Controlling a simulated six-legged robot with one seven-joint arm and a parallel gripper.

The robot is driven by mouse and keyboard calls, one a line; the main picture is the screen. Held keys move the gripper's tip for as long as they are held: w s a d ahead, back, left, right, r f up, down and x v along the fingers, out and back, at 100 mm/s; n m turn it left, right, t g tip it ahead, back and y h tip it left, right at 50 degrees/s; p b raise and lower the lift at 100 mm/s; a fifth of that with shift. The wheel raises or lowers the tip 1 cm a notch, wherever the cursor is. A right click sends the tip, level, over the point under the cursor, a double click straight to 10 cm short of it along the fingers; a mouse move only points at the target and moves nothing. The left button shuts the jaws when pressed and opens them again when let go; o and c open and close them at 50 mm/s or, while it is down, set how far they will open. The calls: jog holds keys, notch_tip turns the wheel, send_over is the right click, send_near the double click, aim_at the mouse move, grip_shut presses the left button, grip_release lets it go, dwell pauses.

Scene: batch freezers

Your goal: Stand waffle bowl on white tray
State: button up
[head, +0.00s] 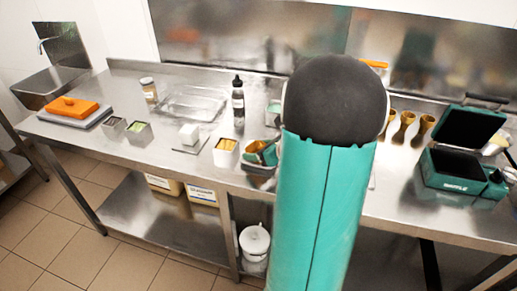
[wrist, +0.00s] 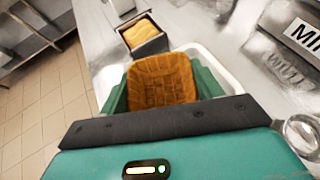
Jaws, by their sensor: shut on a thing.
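The waffle bowl (wrist: 162,80) is brown with a grid pattern and sits between the green fingers of my gripper (wrist: 160,88) in the wrist view. My gripper is shut on it. The white tray (wrist: 234,72) shows around and behind the fingers, with the bowl over it. I cannot tell whether the bowl touches the tray floor, as my gripper hides its near side.
A metal container with yellow contents (head: 226,146) stands close left of my gripper. A dark bottle (head: 238,102) and a clear tray (head: 194,102) are behind. Several brown cones (head: 405,126) and an open green waffle maker (head: 458,172) are at right. The counter's front edge is near.

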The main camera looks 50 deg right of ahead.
jog(key=o, duration=1)
jog(key=shift+f, duration=0.15)
jog(key=shift+c, duration=0.2)
